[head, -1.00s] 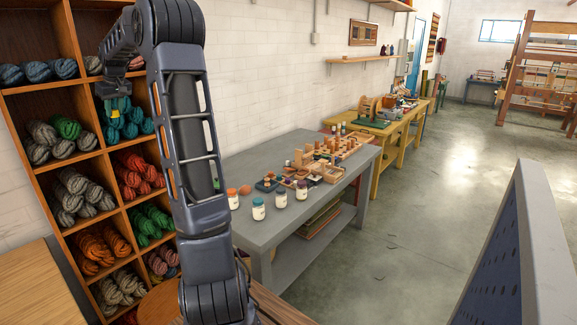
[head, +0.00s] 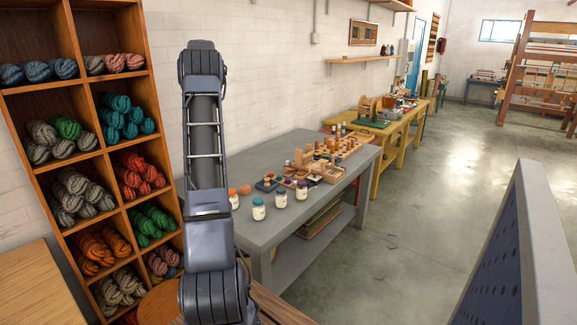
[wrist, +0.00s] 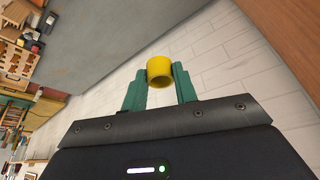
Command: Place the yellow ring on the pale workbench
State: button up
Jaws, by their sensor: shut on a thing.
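In the wrist view, a short yellow ring (wrist: 160,77) sits between the two green fingers of my gripper (wrist: 159,69). The fingers are shut on it from both sides, and its open end shows. The head view does not show my gripper or the ring; only my arm links stand there. A pale grey workbench (head: 245,165) stands right of my arm in the head view. Jars and wooden craft pieces stand over much of its top; part of its left side is bare.
A wooden shelf (head: 105,155) full of wool skeins stands at the left. White jars (head: 258,210) stand near the grey workbench's front edge. A yellow bench (head: 393,130) is farther back. A wooden top (head: 35,285) is at lower left.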

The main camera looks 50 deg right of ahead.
jog(key=s+d+f+m, duration=0.1)
jog(key=d+f, duration=0.3)
jog(key=d, duration=0.5)
jog(key=s+d+f+m, duration=0.1)
jog(key=d+f, duration=0.4)
jog(key=d, duration=0.3)
jog(key=m+g+h, duration=0.1)
jog(key=m, duration=0.1)
send_over(274, 171)
jog(key=f, duration=3.5)
jog(key=shift+s+a+f, duration=0.2)
jog(key=shift+s+a, duration=0.1)
jog(key=shift+a, duration=0.05)
jog(key=shift+f, duration=2.6)
jog(key=shift+f, duration=0.1)
jog(key=o, duration=0.9)
